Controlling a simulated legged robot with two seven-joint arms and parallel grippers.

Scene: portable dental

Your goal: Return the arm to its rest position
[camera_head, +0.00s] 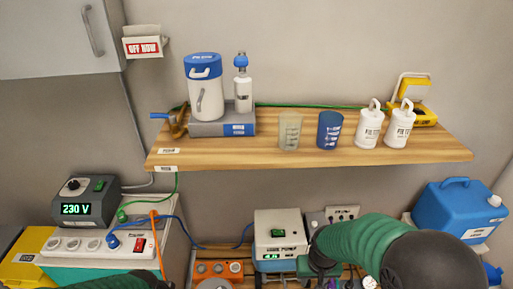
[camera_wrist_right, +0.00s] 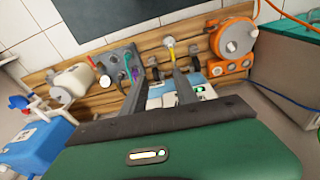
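My right arm (camera_head: 365,240), with its green sleeve and dark joint, reaches in from the lower right of the head view. Its gripper (camera_wrist_right: 158,82) shows in the right wrist view with two dark fingers apart and nothing held between them. Beyond the fingers are the lower bench's devices, including a white and blue unit partly hidden by a finger. In the head view the right fingertips are mostly hidden near the pump box (camera_head: 280,238). My left arm (camera_head: 120,282) shows only as a dark green strip at the bottom left edge; its fingers cannot be made out.
A wooden shelf (camera_head: 270,158) spans above, holding a blue-lidded canister (camera_head: 206,95), a bottle, two cups and two white filter bottles. A 230 V power unit (camera_head: 84,203) stands left. A blue jerrycan (camera_head: 455,212) stands right. Orange and blue cables run near the left arm.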

